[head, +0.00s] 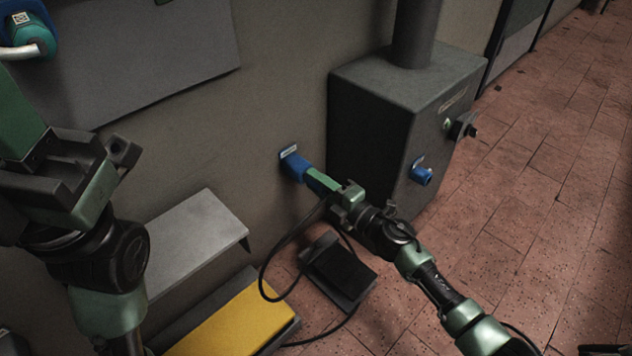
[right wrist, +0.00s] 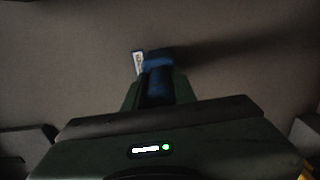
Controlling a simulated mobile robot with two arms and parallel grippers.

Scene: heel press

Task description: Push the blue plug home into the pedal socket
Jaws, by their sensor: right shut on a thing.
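The blue plug (right wrist: 158,86) sits between the fingers of my right gripper (right wrist: 158,100) in the right wrist view. My right gripper (head: 322,183) is shut on it close to the wall in the head view. The blue pedal socket (right wrist: 157,58) is on the wall straight ahead of the plug, with a small white label beside it. In the head view blue parts (head: 294,168) show between the wall and the fingertips; I cannot tell whether any gap is left there. My left gripper (head: 75,175) is at the left, away from the plug; its jaw opening is unclear.
A black foot pedal (head: 340,271) lies on the floor with a dark cable looping near my right gripper. A grey cabinet (head: 372,130) with another blue fitting (head: 421,175) stands to the right. A grey shelf (head: 195,240) and yellow step (head: 235,325) are lower left.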

